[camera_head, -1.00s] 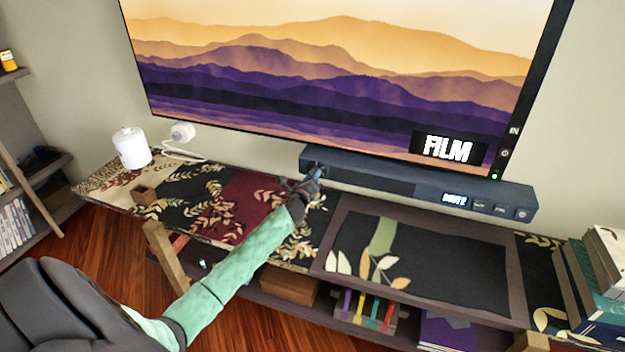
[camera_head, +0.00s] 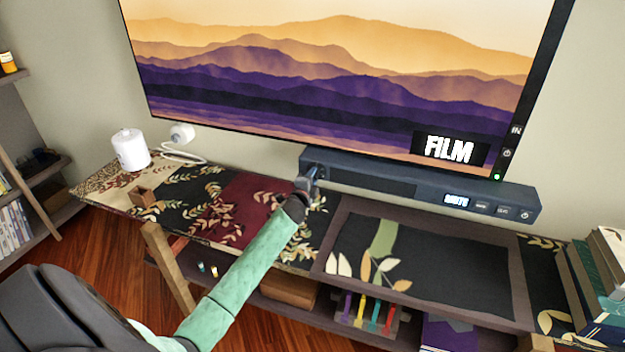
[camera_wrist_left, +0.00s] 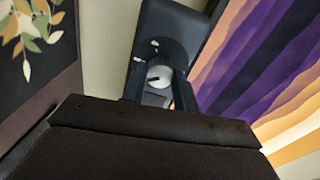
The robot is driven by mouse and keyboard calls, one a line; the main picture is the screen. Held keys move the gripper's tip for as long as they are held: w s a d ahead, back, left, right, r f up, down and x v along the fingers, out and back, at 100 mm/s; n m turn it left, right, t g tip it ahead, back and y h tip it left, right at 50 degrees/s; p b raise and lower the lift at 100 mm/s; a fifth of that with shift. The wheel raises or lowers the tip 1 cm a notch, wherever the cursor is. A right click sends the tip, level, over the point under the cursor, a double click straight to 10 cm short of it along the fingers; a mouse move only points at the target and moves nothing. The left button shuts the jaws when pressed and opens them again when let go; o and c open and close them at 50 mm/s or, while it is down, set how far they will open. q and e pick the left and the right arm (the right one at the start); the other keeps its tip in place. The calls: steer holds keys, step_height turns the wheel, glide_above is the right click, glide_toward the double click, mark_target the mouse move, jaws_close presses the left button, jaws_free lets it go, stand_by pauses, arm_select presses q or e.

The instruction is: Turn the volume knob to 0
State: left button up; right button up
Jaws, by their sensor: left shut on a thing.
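The dark soundbar (camera_head: 415,187) stands under the television, with a lit display (camera_head: 456,199) that seems to read MUTE. My left gripper (camera_head: 309,178) is at the soundbar's left end and covers the knob in the head view. In the left wrist view, the round pale volume knob (camera_wrist_left: 158,76), with a dark mark on its face, sits between the two fingertips of my left gripper (camera_wrist_left: 158,88). The gripper is shut on the knob. My right gripper is out of view.
The television (camera_head: 330,80) hangs just above the soundbar and shows FILM. The patterned console (camera_head: 200,195) runs beneath it, with a raised dark panel (camera_head: 450,262) to the right of my arm. A white canister (camera_head: 131,151) stands at the left, books (camera_head: 590,285) at the right.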

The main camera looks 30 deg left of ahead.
arm_select(q)
steer(key=n+p, duration=0.1)
steer(key=n, duration=1.4)
steer(key=n+p, duration=0.1)
steer(key=n, duration=1.3)
steer(key=shift+d+f+n, duration=0.15)
steer(key=shift+n, duration=0.25)
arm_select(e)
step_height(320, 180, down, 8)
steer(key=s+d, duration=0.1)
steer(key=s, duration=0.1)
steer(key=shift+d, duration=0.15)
